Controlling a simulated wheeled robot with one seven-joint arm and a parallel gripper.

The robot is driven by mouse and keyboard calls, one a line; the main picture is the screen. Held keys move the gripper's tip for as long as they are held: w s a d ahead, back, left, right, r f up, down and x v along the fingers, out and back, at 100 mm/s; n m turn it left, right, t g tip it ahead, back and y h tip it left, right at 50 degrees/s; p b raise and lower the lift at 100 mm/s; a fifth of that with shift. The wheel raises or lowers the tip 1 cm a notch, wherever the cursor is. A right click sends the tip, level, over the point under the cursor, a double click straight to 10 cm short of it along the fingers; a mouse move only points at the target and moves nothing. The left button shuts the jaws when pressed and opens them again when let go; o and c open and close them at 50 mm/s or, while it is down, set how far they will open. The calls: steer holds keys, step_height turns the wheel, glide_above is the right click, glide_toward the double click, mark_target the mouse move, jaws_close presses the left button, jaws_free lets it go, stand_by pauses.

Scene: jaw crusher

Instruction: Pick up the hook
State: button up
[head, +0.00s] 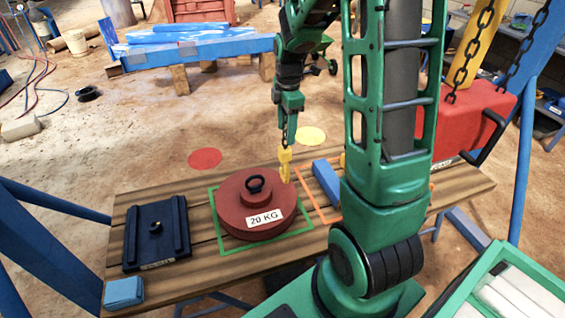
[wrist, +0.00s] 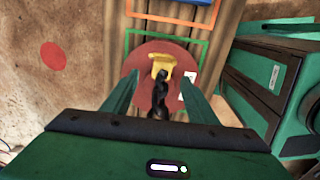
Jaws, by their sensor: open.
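The yellow hook (head: 285,163) shows above the rim of the red 20 KG weight (head: 257,205) in the head view. In the wrist view the hook (wrist: 162,68) lies between and just beyond my fingertips, with a dark chain (wrist: 159,100) running from it toward my palm. My gripper (head: 288,132) points down over the weight. In the wrist view my gripper (wrist: 160,82) is open, with a finger on each side of the chain and visible gaps. The chain's upper end is hidden.
The weight sits inside a green square outline (head: 222,250) on a wooden bench (head: 190,281). A red box (head: 468,122) hangs on chains at right.

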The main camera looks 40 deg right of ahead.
mark_target(285, 147)
step_height(285, 147, down, 3)
steer(key=shift+w+r, duration=0.1)
steer(key=shift+a+f, duration=0.2)
steer(key=shift+f, duration=2.55)
jaws_close()
steer(key=shift+r, duration=0.1)
